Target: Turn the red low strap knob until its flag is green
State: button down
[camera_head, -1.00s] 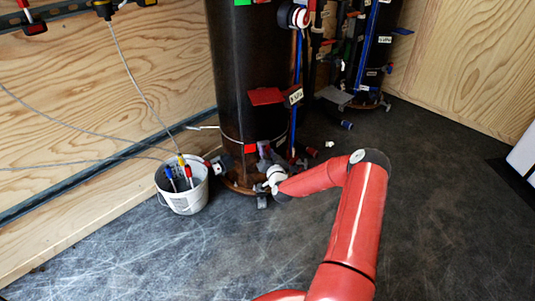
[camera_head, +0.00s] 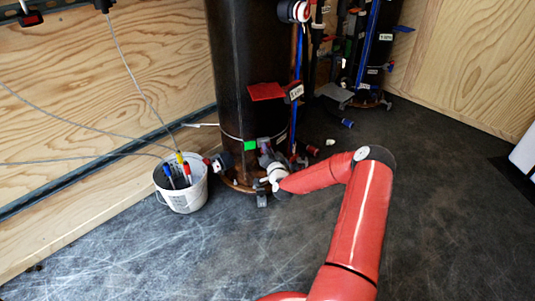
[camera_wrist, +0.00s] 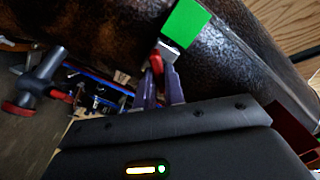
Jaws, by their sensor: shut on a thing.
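The low strap flag (camera_head: 250,145) on the dark cylinder (camera_head: 240,80) is green in the head view. It also shows as a green square in the wrist view (camera_wrist: 186,24). My gripper (camera_head: 266,157) is at the low strap, close against the cylinder's lower front. In the wrist view my gripper's fingers (camera_wrist: 160,88) are shut around the red knob (camera_wrist: 157,64) just below the green flag. The fingers and my gripper's body hide much of the knob.
A white bucket (camera_head: 184,201) with coloured-handled tools stands left of the cylinder. A red plate (camera_head: 266,91) juts out above the strap. A blue-ended fitting (camera_head: 347,123) lies on the floor to the right. The foreground floor is clear on the left.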

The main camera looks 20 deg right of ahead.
jog(key=shift+d+f+m+b, duration=0.1)
jog(key=shift+m+b, duration=0.85)
jog(key=shift+m, duration=0.55)
jog(key=c, duration=1.5)
grip_release()
jog(key=shift+s+a+p, duration=0.15)
jog(key=shift+s+a, duration=0.1)
jog(key=shift+s, duration=1.05)
jog(key=shift+s+a+p, duration=0.1)
jog(key=shift+s+a, duration=0.1)
jog(key=shift+s, duration=1.05)
jog(key=shift+s+a+p, duration=0.15)
jog(key=shift+s+a, duration=0.1)
jog(key=shift+s, duration=1.05)
